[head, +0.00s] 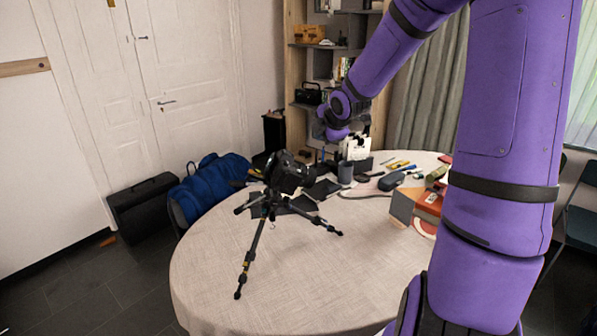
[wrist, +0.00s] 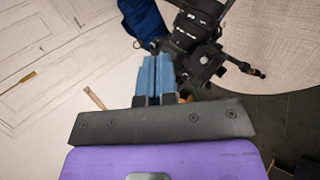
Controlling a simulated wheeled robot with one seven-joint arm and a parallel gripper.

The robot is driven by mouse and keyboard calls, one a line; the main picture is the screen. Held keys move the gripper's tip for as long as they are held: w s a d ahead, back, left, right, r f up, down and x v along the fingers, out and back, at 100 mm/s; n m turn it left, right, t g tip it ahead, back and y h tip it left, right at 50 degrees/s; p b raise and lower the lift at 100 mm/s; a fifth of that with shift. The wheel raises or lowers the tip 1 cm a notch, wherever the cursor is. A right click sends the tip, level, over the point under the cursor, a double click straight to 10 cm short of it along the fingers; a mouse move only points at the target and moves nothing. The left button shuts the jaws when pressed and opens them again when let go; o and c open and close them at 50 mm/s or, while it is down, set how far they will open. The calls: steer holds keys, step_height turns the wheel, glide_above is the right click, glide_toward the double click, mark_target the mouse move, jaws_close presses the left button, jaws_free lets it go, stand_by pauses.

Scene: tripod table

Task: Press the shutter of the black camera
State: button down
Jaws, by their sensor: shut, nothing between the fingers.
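The black camera (head: 288,172) sits on a small black tripod (head: 262,222) standing on the round table. In the wrist view, dark camera and tripod parts (wrist: 203,62) show just right of and beyond my fingertips; which part is which is hard to tell there.
A grey mug (head: 345,172), a white box-like item (head: 355,147), a grey pouch (head: 391,181) and books (head: 428,205) lie at the back and right. A blue bag (head: 212,187) is on the left beyond the table.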

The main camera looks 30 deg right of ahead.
mark_target(299, 171)
steer(key=shift+a+f, duration=0.1)
steer(key=w+a+f, duration=0.1)
steer(key=a+f, duration=0.2)
steer(key=f, duration=0.4)
steer(key=shift+w+a+f, duration=0.25)
steer(key=shift+w+a, duration=0.05)
steer(key=shift+a, duration=0.05)
stand_by(0.4)
steer(key=shift+f, duration=0.1)
stand_by(1.9)
steer(key=shift+a+f, duration=0.2)
steer(key=shift+f, duration=0.05)
steer(key=shift+w+a+f, duration=0.1)
steer(key=shift+a+f, duration=0.05)
steer(key=shift+f, duration=0.1)
stand_by(0.7)
steer(key=shift+r, duration=0.1)
steer(key=shift+d+r, duration=0.35)
steer(key=shift+r, duration=0.15)
